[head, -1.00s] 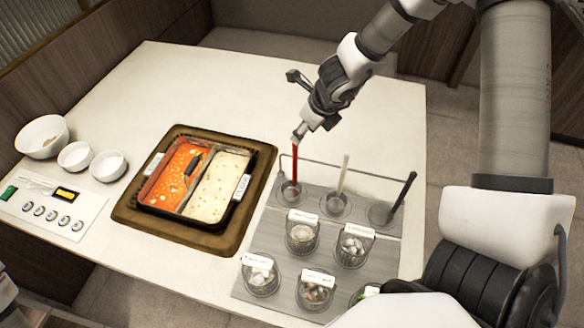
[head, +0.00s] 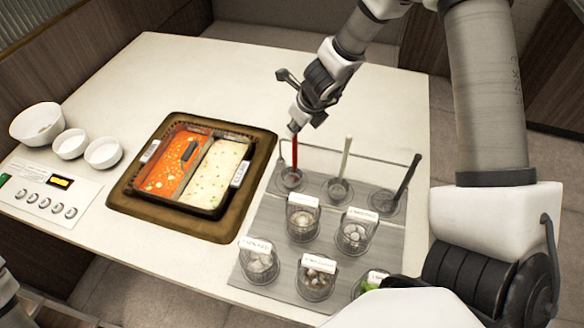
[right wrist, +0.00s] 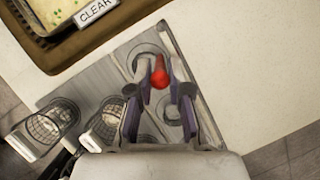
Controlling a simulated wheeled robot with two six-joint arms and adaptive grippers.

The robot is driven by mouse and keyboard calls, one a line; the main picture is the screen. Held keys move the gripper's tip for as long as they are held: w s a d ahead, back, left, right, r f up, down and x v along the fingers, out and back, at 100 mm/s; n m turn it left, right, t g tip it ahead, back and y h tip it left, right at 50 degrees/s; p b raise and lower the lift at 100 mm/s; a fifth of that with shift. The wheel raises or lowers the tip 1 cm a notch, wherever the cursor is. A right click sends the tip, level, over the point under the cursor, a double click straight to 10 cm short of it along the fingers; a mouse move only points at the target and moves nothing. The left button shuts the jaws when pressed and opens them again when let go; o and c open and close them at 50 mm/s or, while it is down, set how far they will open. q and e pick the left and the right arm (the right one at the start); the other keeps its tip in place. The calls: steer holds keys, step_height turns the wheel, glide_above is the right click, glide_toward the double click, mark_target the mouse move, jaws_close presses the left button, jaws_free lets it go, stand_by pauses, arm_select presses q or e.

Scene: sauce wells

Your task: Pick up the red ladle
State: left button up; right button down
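The red ladle (head: 295,158) stands upright in a round holder (head: 289,181) at the back left of the grey rack; its bowl is hidden in the holder. My right gripper (head: 294,128) is at the top of its handle, pointing down. In the right wrist view the red handle end (right wrist: 160,76) lies between the two fingertips (right wrist: 161,72) of this gripper. The fingers look apart, with a gap beside the handle; contact is not clear. My left gripper is not in view; only a bit of my left arm shows at the left edge.
A pale ladle (head: 345,158) and a black ladle (head: 408,178) stand to the right in the rack (head: 385,238). Several labelled cups, such as one (head: 303,219), are in front. A two-part soup pot (head: 208,209) is left. White bowls (head: 103,153) stand farther left.

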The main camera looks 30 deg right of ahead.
stand_by(0.3)
steer(key=shift+r+p, duration=0.2)
steer(key=shift+p, duration=0.1)
step_height(320, 180, up, 12)
steer(key=p, duration=1.1)
steer(key=s+a+b, duration=1.1)
steer(key=a, duration=0.2)
steer(key=shift+s+a+f, duration=0.3)
steer(key=shift+w, duration=0.1)
